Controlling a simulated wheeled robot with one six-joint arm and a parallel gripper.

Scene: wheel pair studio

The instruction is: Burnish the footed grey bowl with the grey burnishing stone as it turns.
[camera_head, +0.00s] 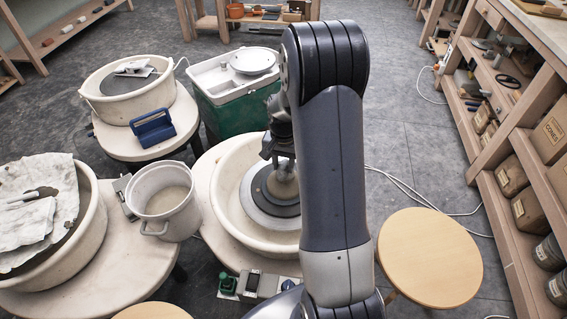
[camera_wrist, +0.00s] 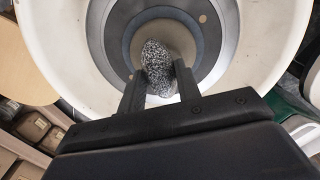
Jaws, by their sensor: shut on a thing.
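The footed grey bowl (camera_head: 284,182) sits on the dark round wheel head (camera_head: 262,211) inside a cream splash pan (camera_head: 222,190). My arm hides its right side in the head view. In the wrist view, the bowl (camera_wrist: 141,43) shows as a brownish-grey round behind the stone. My gripper (camera_wrist: 160,73) is shut on the speckled grey burnishing stone (camera_wrist: 158,62), whose far end sticks out past the fingertips over the bowl. I cannot tell whether stone and bowl touch. In the head view, my gripper (camera_head: 279,152) is just above the bowl, and the stone is not clearly seen.
A white bucket (camera_head: 165,197) stands left of the pan. Two more wheels with pans (camera_head: 94,230) (camera_head: 128,103) are at left and back left, a blue caddy (camera_head: 153,128) on the rear one. A green tub (camera_head: 238,110) is behind; a round stool (camera_head: 430,258) and shelves (camera_head: 505,180) are right.

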